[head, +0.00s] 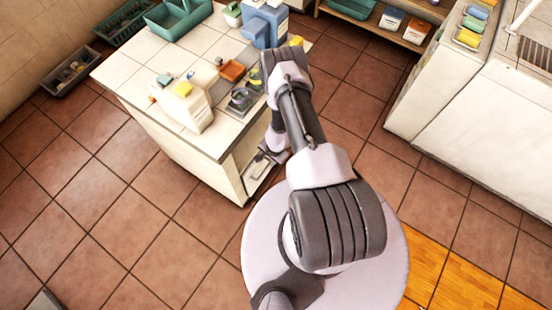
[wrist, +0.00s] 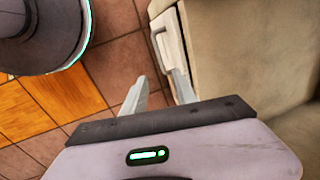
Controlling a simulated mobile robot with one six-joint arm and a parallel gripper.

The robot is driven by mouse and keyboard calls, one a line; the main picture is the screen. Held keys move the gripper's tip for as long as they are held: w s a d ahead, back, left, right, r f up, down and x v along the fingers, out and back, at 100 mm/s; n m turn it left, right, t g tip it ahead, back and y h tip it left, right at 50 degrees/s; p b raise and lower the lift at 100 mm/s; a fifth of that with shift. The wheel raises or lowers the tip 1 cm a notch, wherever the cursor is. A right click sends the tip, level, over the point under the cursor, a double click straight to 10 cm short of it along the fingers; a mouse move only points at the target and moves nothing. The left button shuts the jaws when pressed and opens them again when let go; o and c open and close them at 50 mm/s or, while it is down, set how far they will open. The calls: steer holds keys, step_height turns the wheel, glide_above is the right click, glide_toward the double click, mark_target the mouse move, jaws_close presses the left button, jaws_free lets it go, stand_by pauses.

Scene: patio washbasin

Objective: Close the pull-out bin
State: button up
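The white island cabinet (head: 190,160) stands left of my arm in the head view. A low opening shows at its right end, with a pale piece (head: 258,170) in it that may be part of the pull-out bin. My gripper (head: 268,153) is low beside this opening, partly hidden by my arm. In the wrist view my gripper (wrist: 159,74) has its two pale fingers apart, with floor showing between them. A white part with a slot-like recess (wrist: 168,40) lies just beyond the right finger, beside a beige panel (wrist: 240,50). I cannot tell whether the finger touches it.
The tiled island top carries a blue container (head: 264,25), a white bottle-like container (head: 185,105), an orange dish (head: 232,70) and a teal caddy (head: 180,15). Crates (head: 70,72) stand on the floor at left. A white counter (head: 430,90) stands at right.

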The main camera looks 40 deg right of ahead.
mark_target(264, 172)
steer(key=shift+n, duration=0.3)
steer(key=b+x, duration=1.3)
steer(key=x, duration=0.4)
steer(key=shift+s+a+f, duration=0.1)
steer(key=shift+a+f, duration=0.05)
steer(key=shift+f, duration=0.15)
steer(key=shift+c, duration=0.4)
jaws_close()
